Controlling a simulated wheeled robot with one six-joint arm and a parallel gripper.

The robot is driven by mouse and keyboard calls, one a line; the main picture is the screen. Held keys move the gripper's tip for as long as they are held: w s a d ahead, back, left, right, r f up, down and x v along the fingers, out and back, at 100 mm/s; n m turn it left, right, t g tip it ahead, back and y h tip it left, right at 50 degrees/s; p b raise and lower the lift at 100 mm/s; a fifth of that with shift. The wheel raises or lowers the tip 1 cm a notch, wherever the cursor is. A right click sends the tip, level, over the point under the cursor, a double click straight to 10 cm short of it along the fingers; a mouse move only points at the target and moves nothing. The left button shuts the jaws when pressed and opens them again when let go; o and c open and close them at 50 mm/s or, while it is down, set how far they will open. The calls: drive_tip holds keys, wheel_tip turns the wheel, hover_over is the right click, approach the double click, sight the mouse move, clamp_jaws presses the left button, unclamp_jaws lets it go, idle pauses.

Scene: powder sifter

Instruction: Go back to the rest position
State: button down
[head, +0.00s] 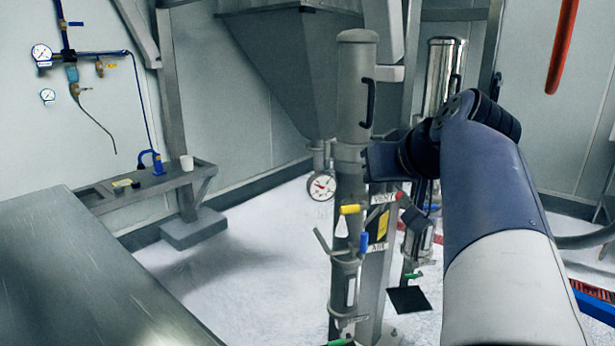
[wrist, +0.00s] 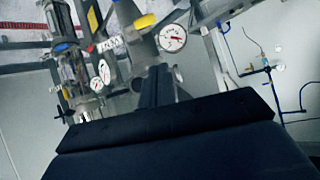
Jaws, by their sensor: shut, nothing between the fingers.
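My gripper (wrist: 158,84) shows at the middle of the wrist view, beyond the broad dark body of my wrist. Its fingers are together with nothing visible between them. In the head view my arm reaches up from the lower right and bends left toward the steel sifter column (head: 357,95). The gripper's fingertips cannot be made out there. The wrist view is tilted, with a round gauge (wrist: 172,38) and a yellow handle (wrist: 145,20) above the gripper. I cannot tell how far they are from the fingers.
Yellow and blue valve handles (head: 350,209) and a gauge (head: 321,186) stick out from the column. A steel table (head: 75,275) fills the lower left, with a wall bench (head: 150,188) behind it. A second steel cylinder (head: 445,75) stands behind my arm. The floor between table and column is clear.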

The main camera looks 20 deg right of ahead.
drive_tip(key=shift+s+r, duration=0.15)
drive_tip(key=shift+s, duration=0.05)
idle(0.4)
drive_tip(key=x, duration=1)
drive_tip(key=d+f+m+t+y+p, duration=0.1)
drive_tip(key=d+m+t+y+p, duration=0.2)
drive_tip(key=d+m+y+p, duration=0.4)
drive_tip(key=shift+f+m+y+p, duration=0.35)
drive_tip(key=shift+m+p, duration=0.25)
drive_tip(key=shift+p, duration=0.65)
drive_tip(key=shift+w+d, duration=0.1)
